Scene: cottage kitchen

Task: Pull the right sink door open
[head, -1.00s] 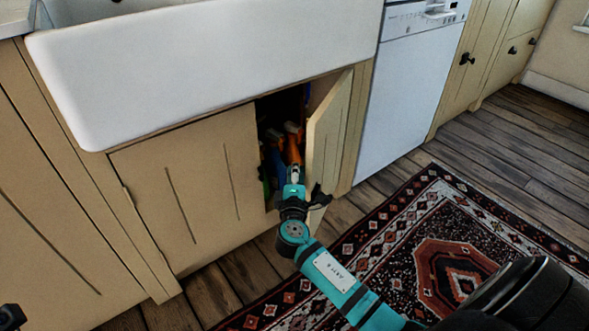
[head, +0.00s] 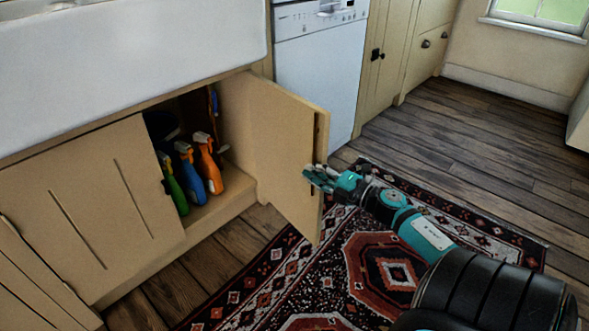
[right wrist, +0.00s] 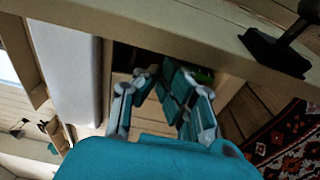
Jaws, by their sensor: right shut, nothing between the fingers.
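The right sink door (head: 285,145) stands wide open below the white sink, swung out over the floor. Its edge band crosses the upper part of the right wrist view (right wrist: 150,30), and a dark handle (right wrist: 270,55) shows there at the right. My right gripper (head: 312,178) is at the door's free edge, shut with nothing between its fingers. I cannot tell if it touches the door. The left sink door (head: 100,205) is closed. My left gripper is not in view.
Inside the cabinet stand green, blue and orange spray bottles (head: 209,168). A white dishwasher (head: 320,75) is behind the open door. A patterned rug (head: 345,265) covers the floor in front, with bare boards (head: 460,130) to the right.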

